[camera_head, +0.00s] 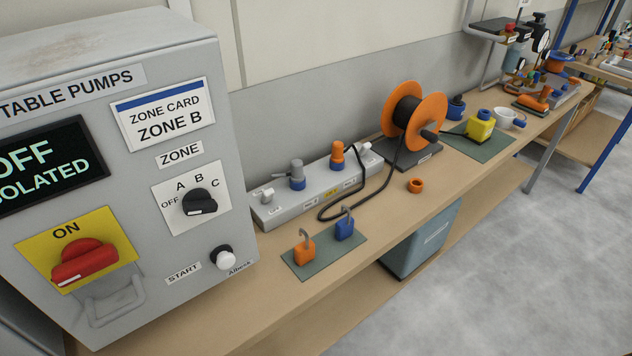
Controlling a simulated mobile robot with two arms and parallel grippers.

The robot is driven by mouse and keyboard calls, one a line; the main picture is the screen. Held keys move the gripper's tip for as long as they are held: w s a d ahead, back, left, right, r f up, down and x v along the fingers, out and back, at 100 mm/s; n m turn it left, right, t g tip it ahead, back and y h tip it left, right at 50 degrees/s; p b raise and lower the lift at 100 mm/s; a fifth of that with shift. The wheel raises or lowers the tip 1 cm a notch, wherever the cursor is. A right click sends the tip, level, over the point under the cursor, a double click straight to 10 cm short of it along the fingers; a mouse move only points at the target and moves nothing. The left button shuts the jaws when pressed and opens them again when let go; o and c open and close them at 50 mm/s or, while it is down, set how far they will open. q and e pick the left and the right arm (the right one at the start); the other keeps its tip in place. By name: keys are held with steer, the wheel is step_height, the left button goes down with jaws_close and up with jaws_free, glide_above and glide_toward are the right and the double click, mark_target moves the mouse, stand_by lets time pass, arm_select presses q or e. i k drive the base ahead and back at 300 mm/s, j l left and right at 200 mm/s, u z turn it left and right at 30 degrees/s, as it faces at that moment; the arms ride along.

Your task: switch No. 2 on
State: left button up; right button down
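A grey control box (120,180) labelled "TABLE PUMPS" stands at the left. Its display (48,168) reads "OFF" and "ISOLATED", cut by the frame edge. A red rotary handle (85,262) lies roughly horizontal on a yellow plate marked "ON" above it. A black zone knob (199,203) sits among OFF, A, B and C; I cannot tell its setting. A white button (222,260) is beside "START". A grey socket strip (318,189) carries a grey plug (297,175) and an orange plug (337,155); its small labels are hard to read. Neither gripper is in view.
An orange padlock (304,252) and a blue padlock (344,227) lie on a green mat. An orange cable reel (412,115) stands behind, its black cable looping along the strip. An orange ring (415,186) lies on the bench (300,305). The bench front is mostly clear.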

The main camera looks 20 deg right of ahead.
mark_target(267, 195)
steer(key=l+u, duration=0.35)
steer(key=l, duration=0.6)
steer(key=l+u, duration=0.3)
steer(key=l, duration=0.65)
